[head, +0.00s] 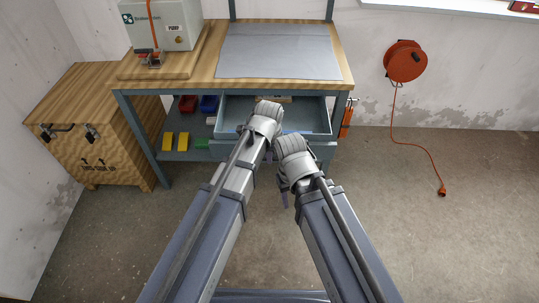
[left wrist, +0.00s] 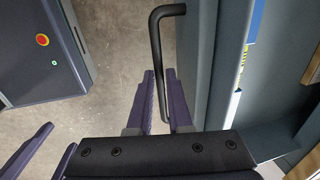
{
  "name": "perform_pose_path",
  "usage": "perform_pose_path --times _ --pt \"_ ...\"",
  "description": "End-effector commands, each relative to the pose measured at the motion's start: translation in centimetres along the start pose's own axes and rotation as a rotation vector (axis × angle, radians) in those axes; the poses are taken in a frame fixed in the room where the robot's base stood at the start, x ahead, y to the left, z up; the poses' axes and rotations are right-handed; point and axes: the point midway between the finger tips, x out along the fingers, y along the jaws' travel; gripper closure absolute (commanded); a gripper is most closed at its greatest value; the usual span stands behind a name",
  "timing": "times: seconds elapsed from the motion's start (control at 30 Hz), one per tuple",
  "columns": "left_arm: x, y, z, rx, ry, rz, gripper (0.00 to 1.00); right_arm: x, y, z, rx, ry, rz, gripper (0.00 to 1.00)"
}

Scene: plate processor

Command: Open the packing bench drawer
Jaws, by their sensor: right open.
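The packing bench drawer (head: 312,108) is pulled out from under the bench top, and its inside shows from above. Its grey-blue front and wall also show in the left wrist view (left wrist: 207,65). The black bar handle (left wrist: 157,45) runs down between the purple fingers of my left gripper (left wrist: 160,76), which look shut on it. In the head view my left gripper's wrist (head: 264,118) hides the handle and part of the drawer front. My right gripper (head: 284,198) is open and empty, lower and to the right, in front of the bench, with its fingers mostly hidden.
The packing bench (head: 210,70) carries a grey mat (head: 280,50) and a grey box unit (head: 160,25). Coloured bins (head: 208,103) sit below. A wooden crate (head: 95,120) stands left. An orange cable reel (head: 405,61) hangs right, its cord trailing down. The floor in front is clear.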

Motion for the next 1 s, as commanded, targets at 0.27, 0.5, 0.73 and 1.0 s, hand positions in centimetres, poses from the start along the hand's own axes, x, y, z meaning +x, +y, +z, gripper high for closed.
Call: perform_pose_path --times 0.27,0.5,0.73,1.0 --pt "0.00 0.00 0.00 0.000 0.000 0.000 1.00 0.00 0.00 0.00 0.000 0.000 0.000 0.50" --pt "0.01 0.01 -0.01 0.000 0.000 0.000 1.00 0.01 0.00 0.00 0.000 0.000 0.000 0.50" --pt "0.01 0.01 -0.01 0.000 0.000 0.000 1.00 0.01 0.00 0.00 0.000 0.000 0.000 0.50" --pt "0.01 0.01 -0.01 0.000 0.000 0.000 1.00 0.01 0.00 0.00 0.000 0.000 0.000 0.50"
